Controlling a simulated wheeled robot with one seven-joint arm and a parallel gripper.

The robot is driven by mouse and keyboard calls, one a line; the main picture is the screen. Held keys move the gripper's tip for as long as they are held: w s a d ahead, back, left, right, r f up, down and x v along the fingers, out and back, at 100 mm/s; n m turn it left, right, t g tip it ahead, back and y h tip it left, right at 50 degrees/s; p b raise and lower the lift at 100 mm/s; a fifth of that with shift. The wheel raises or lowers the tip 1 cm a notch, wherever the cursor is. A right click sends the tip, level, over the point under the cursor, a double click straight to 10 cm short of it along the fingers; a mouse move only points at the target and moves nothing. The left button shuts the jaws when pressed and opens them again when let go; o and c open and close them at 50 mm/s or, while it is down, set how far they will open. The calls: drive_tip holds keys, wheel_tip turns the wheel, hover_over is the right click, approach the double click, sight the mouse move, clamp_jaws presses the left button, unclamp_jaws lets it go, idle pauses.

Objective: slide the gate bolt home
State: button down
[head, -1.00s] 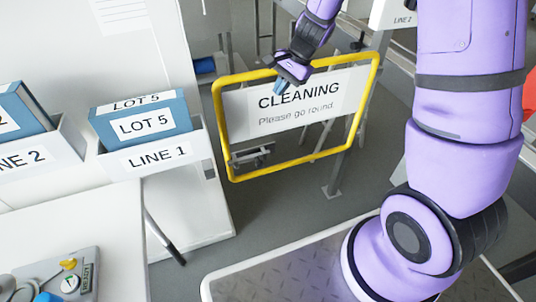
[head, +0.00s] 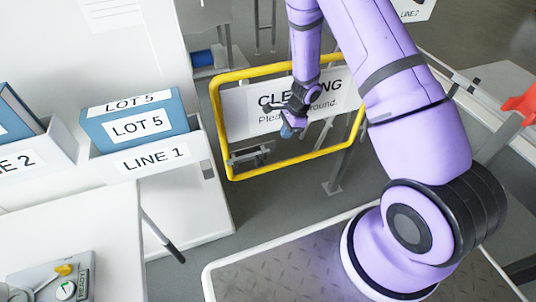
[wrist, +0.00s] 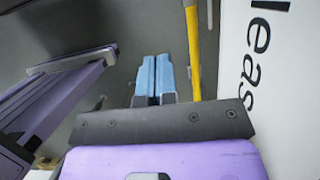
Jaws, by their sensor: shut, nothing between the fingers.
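The yellow-framed gate (head: 221,125) carries a white "CLEANING" sign (head: 240,112) and stands across the gap beside the white cabinet. A small grey metal bolt assembly (head: 248,154) sits at the gate's lower left. How far its bolt extends cannot be told. My gripper (head: 287,132) hangs in front of the sign, above and right of the bolt, apart from it. In the wrist view my blue fingers (wrist: 153,75) are together and empty, with the yellow gate bar (wrist: 193,50) just right of them. The bolt cannot be made out there.
A white bin marked LINE 1 (head: 150,160) holding a blue LOT 5 box (head: 140,128) is on the left. A white table (head: 90,220) with a small grey device (head: 55,283) is at lower left. Grey floor (head: 265,210) is clear below the gate.

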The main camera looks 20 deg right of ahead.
drive_tip(key=shift+d+f, duration=0.1)
drive_tip(key=shift+f, duration=0.1)
drive_tip(key=a+f, duration=0.7)
drive_tip(key=f, duration=0.3)
idle(0.5)
drive_tip(key=shift+w+a, duration=0.1)
drive_tip(key=a, duration=0.7)
drive_tip(key=shift+a, duration=0.25)
